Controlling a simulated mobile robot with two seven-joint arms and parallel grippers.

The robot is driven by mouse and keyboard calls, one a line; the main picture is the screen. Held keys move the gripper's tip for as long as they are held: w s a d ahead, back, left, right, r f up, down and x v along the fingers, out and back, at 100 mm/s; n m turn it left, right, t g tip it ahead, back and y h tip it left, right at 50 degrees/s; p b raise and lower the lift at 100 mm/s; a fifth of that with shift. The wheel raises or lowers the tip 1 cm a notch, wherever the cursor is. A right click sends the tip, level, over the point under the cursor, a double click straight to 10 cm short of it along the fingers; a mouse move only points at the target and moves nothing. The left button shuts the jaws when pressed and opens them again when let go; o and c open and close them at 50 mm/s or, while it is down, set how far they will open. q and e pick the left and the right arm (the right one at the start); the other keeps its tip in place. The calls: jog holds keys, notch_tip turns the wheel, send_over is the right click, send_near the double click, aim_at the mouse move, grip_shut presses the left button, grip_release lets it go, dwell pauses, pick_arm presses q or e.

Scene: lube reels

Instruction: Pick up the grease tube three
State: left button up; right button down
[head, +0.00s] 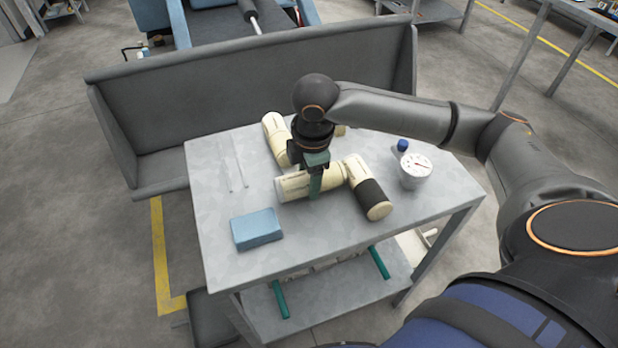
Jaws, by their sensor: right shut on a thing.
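Several cream grease tubes lie on the grey metal table (225,262). My right gripper (315,184) reaches down from above, shut on the middle tube (293,187), which lies crosswise. Another tube (357,170), with a wide dark band, lies right of it, close to or touching its end. A third tube (274,130) lies behind, to the left of my wrist. A cream piece shows just right of my wrist, mostly hidden. No number is readable on the tubes, so I cannot tell which is three. My left gripper is not in view.
A blue block (257,229) lies at the table's front left. Two thin rods (240,163) lie at the back left. A grey bench-like panel (250,88) stands behind.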

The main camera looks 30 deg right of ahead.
notch_tip(320, 180, up, 3)
jog(key=shift+f+p, duration=0.1)
jog(key=shift+p, duration=0.25)
jog(key=s+a+r+p, duration=0.4)
jog(key=s+a+r, duration=0.2)
jog(key=a+r, duration=0.55)
pick_arm(q)
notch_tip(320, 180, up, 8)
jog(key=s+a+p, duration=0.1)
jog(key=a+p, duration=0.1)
jog(key=p, duration=0.3)
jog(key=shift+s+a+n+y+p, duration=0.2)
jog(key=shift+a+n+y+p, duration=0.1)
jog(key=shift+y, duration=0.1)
pick_arm(e)
jog(key=d+m, duration=0.2)
jog(key=m, duration=0.3)
jog(key=w+d+m+g, duration=0.1)
jog(key=m, duration=0.4)
jog(key=d+r+m+h, duration=0.1)
jog(key=d+m, duration=0.1)
jog(key=m, duration=0.3)
jog(key=shift+w+d+r, duration=0.1)
jog(key=shift+w+d, duration=0.2)
jog(key=shift+w, duration=0.05)
